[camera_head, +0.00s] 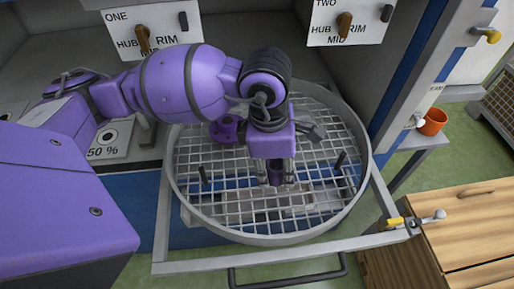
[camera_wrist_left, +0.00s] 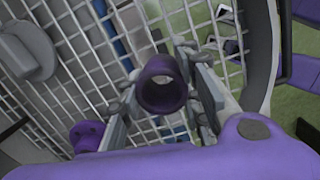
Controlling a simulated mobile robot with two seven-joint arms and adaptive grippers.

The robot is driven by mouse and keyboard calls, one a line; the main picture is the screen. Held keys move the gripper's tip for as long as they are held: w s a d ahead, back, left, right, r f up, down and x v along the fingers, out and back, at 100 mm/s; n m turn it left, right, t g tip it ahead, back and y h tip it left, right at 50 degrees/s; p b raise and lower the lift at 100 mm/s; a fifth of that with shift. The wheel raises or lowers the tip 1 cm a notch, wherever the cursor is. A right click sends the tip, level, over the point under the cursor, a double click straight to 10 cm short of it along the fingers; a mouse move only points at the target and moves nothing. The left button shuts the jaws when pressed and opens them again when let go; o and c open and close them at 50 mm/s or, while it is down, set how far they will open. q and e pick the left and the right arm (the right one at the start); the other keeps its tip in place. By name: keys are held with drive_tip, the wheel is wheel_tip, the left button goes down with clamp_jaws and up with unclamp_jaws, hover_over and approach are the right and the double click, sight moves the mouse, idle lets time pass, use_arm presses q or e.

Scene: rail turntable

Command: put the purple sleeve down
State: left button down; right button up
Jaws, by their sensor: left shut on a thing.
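The purple sleeve is a short hollow tube, seen from its open end in the left wrist view (camera_wrist_left: 162,92). It sits between the two fingers of my left gripper (camera_wrist_left: 165,112), which is shut on it. In the head view the sleeve (camera_head: 276,173) shows dark purple between the fingertips, below my wrist. My left gripper (camera_head: 275,180) points down over the front middle of the round wire-mesh turntable (camera_head: 227,234). I cannot tell whether the sleeve touches the mesh. My right gripper is not in view.
Another purple piece (camera_head: 227,129) is on the left of the mesh, behind my gripper. Dark pegs stand at the left (camera_head: 204,175) and right (camera_head: 340,160). A grey piece (camera_head: 312,130) lies at the back right. Bare mesh shows around the gripper. An orange mug (camera_head: 432,122) stands farther right.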

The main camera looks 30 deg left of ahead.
sight(276, 176)
use_arm(q)
drive_tip(key=shift+w+f, duration=0.2)
drive_tip(key=shift+f, duration=1.4)
drive_tip(key=shift+f, duration=0.2)
drive_tip(key=c, duration=1.3)
unclamp_jaws()
drive_tip(key=shift+o, duration=0.2)
wheel_tip(276, 176, up, 12)
drive_tip(key=a, duration=0.1)
drive_tip(key=shift+s+a+r, duration=0.15)
drive_tip(key=shift+s+r, duration=0.05)
drive_tip(key=shift+s, duration=0.1)
